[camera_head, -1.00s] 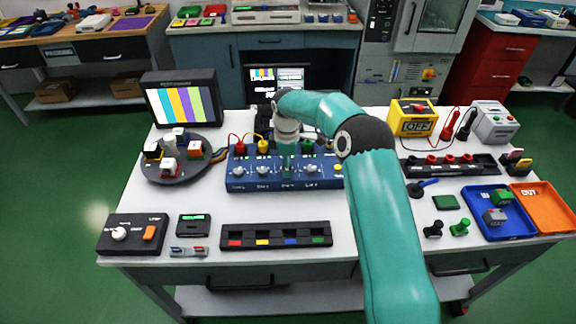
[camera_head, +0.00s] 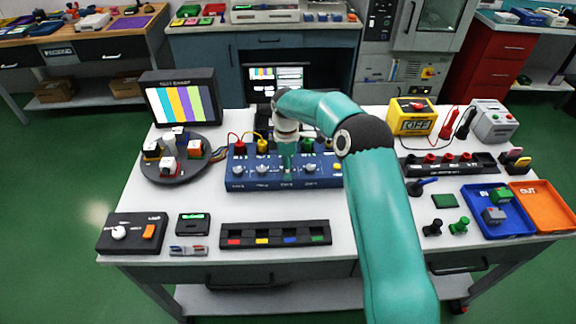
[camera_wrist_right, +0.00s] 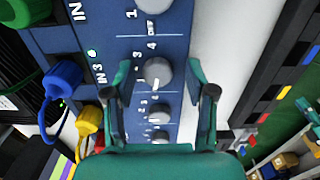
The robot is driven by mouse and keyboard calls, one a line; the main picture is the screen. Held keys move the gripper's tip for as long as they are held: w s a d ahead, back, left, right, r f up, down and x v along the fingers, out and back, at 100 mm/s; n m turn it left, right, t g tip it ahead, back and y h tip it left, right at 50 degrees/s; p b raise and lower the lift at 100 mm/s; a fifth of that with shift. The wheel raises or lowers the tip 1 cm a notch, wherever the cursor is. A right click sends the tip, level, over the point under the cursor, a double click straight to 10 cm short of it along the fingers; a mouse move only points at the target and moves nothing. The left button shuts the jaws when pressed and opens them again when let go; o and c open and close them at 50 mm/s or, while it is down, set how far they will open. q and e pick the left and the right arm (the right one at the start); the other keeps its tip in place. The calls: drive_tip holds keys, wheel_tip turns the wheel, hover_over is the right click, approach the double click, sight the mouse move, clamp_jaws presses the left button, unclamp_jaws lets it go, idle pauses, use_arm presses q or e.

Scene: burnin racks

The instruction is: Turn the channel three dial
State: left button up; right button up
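The blue channel box (camera_head: 235,183) stands in the middle of the bench, with a row of grey dials on its front. The channel three dial (camera_wrist_right: 158,72), beside the "IN 3" label, is seen close up in the right wrist view. My right gripper (camera_head: 287,168) points down over the third dial position and hides that dial in the head view. In the wrist view its two fingers (camera_wrist_right: 160,80) stand apart on either side of the dial, with a visible gap on each side. My left gripper is not in view.
Neighbouring dials (camera_wrist_right: 160,112) lie close by in the same row. Yellow (camera_wrist_right: 90,120) and blue (camera_wrist_right: 62,75) plugs with cables stand beside the fingers. A black slotted tray (camera_head: 276,242) lies in front of the box, with a white bench strip between.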

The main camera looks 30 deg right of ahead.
drive_tip(key=shift+r, duration=0.15)
wheel_tip(320, 180, up, 12)
idle(0.5)
drive_tip(key=shift+f, duration=0.2)
